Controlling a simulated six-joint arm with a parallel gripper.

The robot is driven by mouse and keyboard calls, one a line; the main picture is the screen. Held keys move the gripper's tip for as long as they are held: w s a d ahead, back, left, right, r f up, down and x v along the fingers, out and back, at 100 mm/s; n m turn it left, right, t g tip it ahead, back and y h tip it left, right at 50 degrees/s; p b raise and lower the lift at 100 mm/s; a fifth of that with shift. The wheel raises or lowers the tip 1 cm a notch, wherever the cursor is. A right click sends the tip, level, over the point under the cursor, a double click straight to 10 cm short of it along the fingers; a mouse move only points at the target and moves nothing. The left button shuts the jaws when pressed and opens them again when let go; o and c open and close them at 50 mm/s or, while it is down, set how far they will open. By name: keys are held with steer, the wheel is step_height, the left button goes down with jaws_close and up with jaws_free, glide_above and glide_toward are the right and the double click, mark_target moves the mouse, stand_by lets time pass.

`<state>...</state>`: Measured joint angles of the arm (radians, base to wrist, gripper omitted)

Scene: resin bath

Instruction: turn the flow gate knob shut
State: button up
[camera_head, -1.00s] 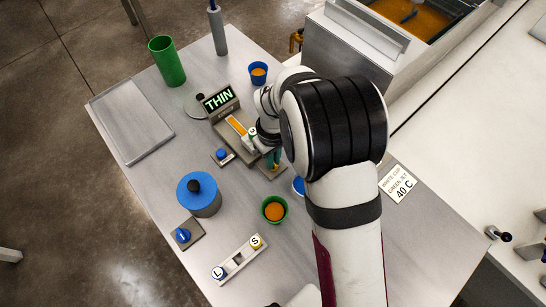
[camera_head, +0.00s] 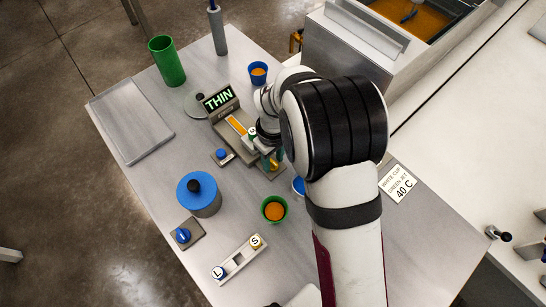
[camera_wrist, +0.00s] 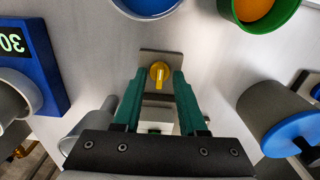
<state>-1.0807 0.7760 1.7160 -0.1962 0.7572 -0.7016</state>
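The flow gate knob is a small yellow knob (camera_wrist: 159,75) on a grey-brown plate (camera_wrist: 152,56) in the wrist view. Its raised bar points nearly straight up and down in that picture. In the head view the knob (camera_head: 274,164) shows only as a small yellow spot beside the fingers. My gripper (camera_wrist: 159,78) is open, with one green finger on each side of the knob. A gap seems to show between each fingertip and the knob; contact cannot be told. In the head view my arm hides most of the gripper.
A lit THIN display (camera_head: 218,98) and a channel of orange resin (camera_head: 237,126) stand close by. A green cup (camera_head: 274,209) with orange resin is in front. A blue-lidded pot (camera_head: 199,195) is at left. The tray (camera_head: 131,119) lies at far left.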

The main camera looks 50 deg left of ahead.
mark_target(273, 162)
steer(key=shift+r, duration=0.1)
step_height(273, 162, up, 16)
steer(key=shift+f, duration=0.2)
stand_by(0.4)
steer(key=w+d+r+m, duration=0.1)
steer(key=d+r+m, duration=0.2)
steer(key=d+m, duration=0.65)
steer(key=w+d+r+m, duration=0.2)
steer(key=d+r+m, duration=0.15)
steer(key=d, duration=1.05)
steer(key=s+d+f+m+y, duration=0.1)
steer(key=s+d+f+m, duration=0.1)
steer(key=s+d+m, duration=0.8)
steer(key=shift+d+f+m+y, duration=0.25)
steer(key=shift+f+m+y, duration=0.15)
